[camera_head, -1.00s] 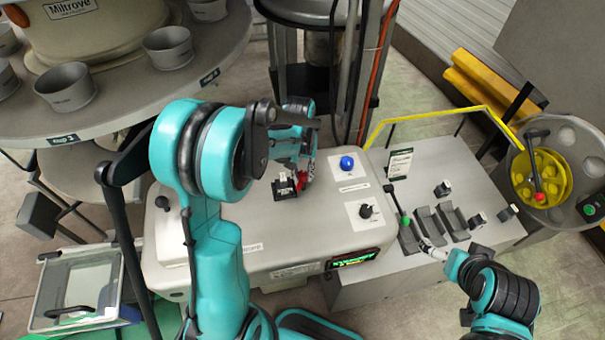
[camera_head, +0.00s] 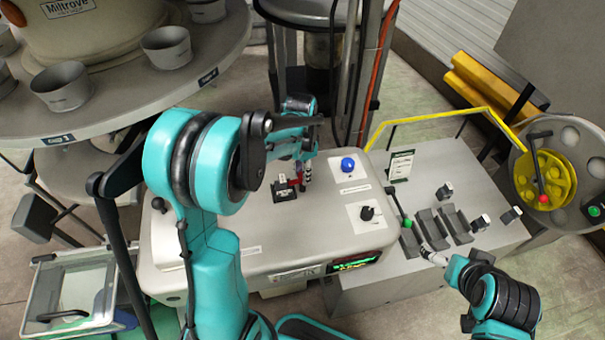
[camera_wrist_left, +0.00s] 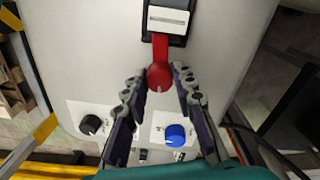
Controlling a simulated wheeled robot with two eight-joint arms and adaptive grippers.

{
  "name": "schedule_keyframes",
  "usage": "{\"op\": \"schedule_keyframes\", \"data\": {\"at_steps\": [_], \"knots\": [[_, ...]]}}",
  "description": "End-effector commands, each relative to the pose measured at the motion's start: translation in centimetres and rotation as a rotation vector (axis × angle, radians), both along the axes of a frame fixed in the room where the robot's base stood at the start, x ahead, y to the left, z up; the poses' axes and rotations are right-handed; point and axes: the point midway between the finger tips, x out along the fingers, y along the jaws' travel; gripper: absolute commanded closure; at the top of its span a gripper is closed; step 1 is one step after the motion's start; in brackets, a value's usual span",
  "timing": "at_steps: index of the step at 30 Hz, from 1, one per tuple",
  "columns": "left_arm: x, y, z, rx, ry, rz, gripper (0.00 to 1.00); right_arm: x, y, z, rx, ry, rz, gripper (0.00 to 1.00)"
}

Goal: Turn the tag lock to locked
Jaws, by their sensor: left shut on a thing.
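The tag lock is a black block (camera_head: 284,190) with a white label on top of the pale machine cabinet. In the left wrist view the black block (camera_wrist_left: 168,22) is at the top, and its red lever (camera_wrist_left: 160,50) points down to a round red knob. My left gripper (camera_head: 304,178) is at the lever's side of the block. In the left wrist view, my left gripper (camera_wrist_left: 160,85) has its two fingers on either side of the red knob, shut on it. My right gripper (camera_head: 432,252) is low beside the green-knobbed lever; its jaw opening is unclear.
A blue knob (camera_head: 347,164) and a black dial (camera_head: 367,213) sit on the cabinet (camera_head: 280,240). A lit display (camera_head: 355,261) is on its front edge. To the right are a grey bench (camera_head: 430,180) with black cradles and a yellow reel (camera_head: 548,180). A round table (camera_head: 110,115) with cups is at left.

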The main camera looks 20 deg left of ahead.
Motion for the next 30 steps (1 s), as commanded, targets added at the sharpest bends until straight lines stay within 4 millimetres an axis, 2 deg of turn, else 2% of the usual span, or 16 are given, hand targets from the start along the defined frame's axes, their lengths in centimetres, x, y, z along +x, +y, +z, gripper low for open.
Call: {"op": "schedule_keyframes", "data": {"at_steps": [10,25,26,27,28,30], "knots": [[0.02,0.00,0.00,0.000,0.000,-0.123,1.00,0.00,0.00,-0.24,0.000,0.000,0.000,0.00],[0.03,0.01,0.02,0.001,0.000,-0.141,1.00,0.00,0.00,-0.24,0.000,0.000,0.000,0.00],[0.03,0.01,0.02,0.001,0.000,-0.141,0.71,0.00,0.00,-0.24,0.000,0.000,0.000,0.00],[0.03,0.01,0.02,0.001,0.000,-0.141,0.61,0.00,0.00,-0.24,0.000,0.000,0.000,0.00],[0.03,0.01,0.02,0.001,0.000,-0.140,0.53,0.00,0.00,-0.24,0.000,0.000,0.000,0.00],[0.02,0.01,0.02,0.001,0.000,-0.140,0.53,0.00,0.00,-0.24,0.000,0.000,0.000,0.00]]}}
